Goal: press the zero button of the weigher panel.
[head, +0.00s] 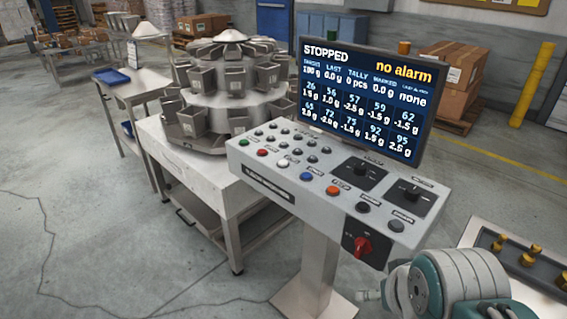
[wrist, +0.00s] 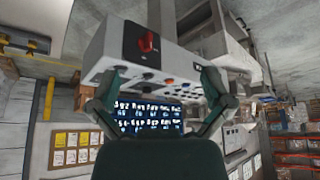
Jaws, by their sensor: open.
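The weigher panel (head: 290,178) is a pale grey sloped console on a post. Its front row has green, red, white, blue and orange buttons (head: 333,190), then dark ones, with several small dark buttons behind. The labels are too small to read, so I cannot tell which is the zero button. In the wrist view, the panel (wrist: 190,45) appears upside down beyond my gripper (wrist: 158,80). Its two fingers are spread apart with nothing between them. They overlap part of the button row, and I see no clear contact. In the head view my arm is at lower right.
A screen (head: 365,95) behind the buttons reads STOPPED and no alarm. A red rotary switch (head: 362,246) is on the panel's front. The multihead weigher (head: 225,95) stands behind left. A tray with yellow-topped parts (head: 518,254) is at right.

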